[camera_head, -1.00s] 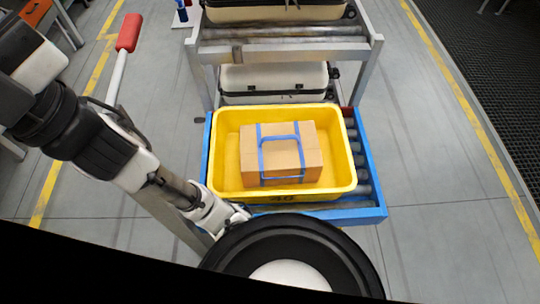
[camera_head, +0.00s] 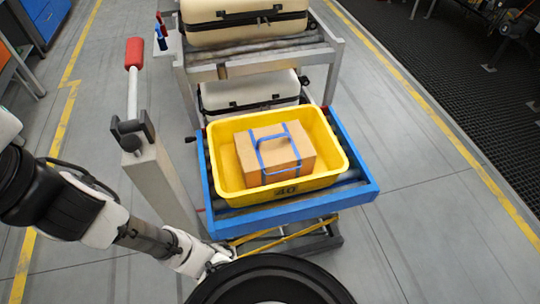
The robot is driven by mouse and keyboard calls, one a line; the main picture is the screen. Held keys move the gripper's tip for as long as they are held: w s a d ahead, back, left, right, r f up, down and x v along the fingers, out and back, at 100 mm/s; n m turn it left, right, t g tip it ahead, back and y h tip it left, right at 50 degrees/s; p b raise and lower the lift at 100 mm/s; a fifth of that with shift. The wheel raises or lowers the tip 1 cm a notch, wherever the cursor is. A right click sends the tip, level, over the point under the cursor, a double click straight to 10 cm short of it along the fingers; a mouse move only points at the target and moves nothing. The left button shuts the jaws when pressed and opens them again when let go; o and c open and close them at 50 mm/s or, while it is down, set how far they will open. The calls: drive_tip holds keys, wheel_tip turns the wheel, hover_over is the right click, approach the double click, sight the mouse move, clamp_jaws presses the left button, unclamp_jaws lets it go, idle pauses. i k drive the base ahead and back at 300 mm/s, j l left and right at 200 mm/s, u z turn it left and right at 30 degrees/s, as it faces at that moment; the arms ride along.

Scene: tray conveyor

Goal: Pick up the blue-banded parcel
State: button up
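The blue-banded parcel (camera_head: 290,155) is a brown cardboard box with blue straps and a blue handle loop on top. It sits inside a yellow tray (camera_head: 224,169) marked 40, with bare tray floor around it. The tray rests on a blue-framed roller conveyor (camera_head: 290,213). My arm reaches in from the left, and its far end, where my gripper (camera_head: 214,262) is, lies low in front of the conveyor, apart from the parcel. A black round part partly covers that end. I cannot make out the fingers.
A post with a red-handled lever (camera_head: 134,54) stands left of the conveyor. Behind the tray, a roller rack (camera_head: 257,62) holds pale cases on two levels. Grey floor (camera_head: 400,135) is clear to the right, up to a yellow line and dark grating.

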sight(282, 151)
drive_tip(key=j+z, duration=0.15)
drive_tip(key=j, duration=0.3)
drive_tip(key=k+j+z, duration=0.2)
drive_tip(key=j, duration=0.2)
drive_tip(key=j+z, duration=0.15)
drive_tip(key=j, duration=0.25)
drive_tip(key=k+j+z, duration=0.15)
drive_tip(key=j, duration=0.25)
drive_tip(key=i+j+z, duration=0.15)
drive_tip(key=j, duration=0.3)
drive_tip(key=j+z, duration=0.2)
drive_tip(key=j, duration=0.2)
drive_tip(key=i+l, duration=0.25)
drive_tip(key=i, duration=0.2)
